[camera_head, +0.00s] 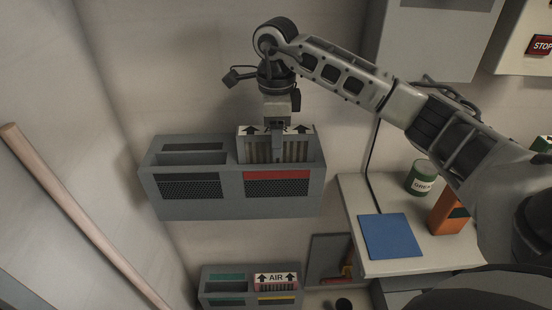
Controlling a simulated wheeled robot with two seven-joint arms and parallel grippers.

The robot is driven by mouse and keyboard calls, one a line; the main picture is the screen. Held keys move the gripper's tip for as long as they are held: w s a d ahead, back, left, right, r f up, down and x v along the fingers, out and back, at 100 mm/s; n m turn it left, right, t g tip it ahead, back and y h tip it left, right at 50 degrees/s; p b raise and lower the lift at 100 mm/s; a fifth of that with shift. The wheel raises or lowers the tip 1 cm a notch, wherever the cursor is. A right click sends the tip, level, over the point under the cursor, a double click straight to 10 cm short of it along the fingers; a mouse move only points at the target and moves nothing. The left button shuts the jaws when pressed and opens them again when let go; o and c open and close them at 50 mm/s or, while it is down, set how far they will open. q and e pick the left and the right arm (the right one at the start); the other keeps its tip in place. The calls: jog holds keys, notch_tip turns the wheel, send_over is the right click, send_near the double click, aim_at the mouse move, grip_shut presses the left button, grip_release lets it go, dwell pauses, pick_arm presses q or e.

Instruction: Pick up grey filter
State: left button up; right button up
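A pleated grey filter (296,150) with a white top band and black arrows stands upright in the right slot of the upper grey rack (230,207) on the wall. Its lower part is hidden in the slot. My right gripper (277,140) points down at the filter's top middle, with a finger in front of its face. The far finger is hidden, so I cannot tell whether it grips the filter. My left gripper is out of view.
The rack's left slot (191,158) is empty. A lower rack (225,301) holds a filter marked AIR (275,282). At right, a table (352,198) carries a blue mat (389,237), a green can (421,178) and an orange object (447,213). A long rod (85,218) slants at left.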

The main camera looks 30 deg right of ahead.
jog(key=c, duration=1)
grip_shut()
jog(key=shift+r, duration=0.15)
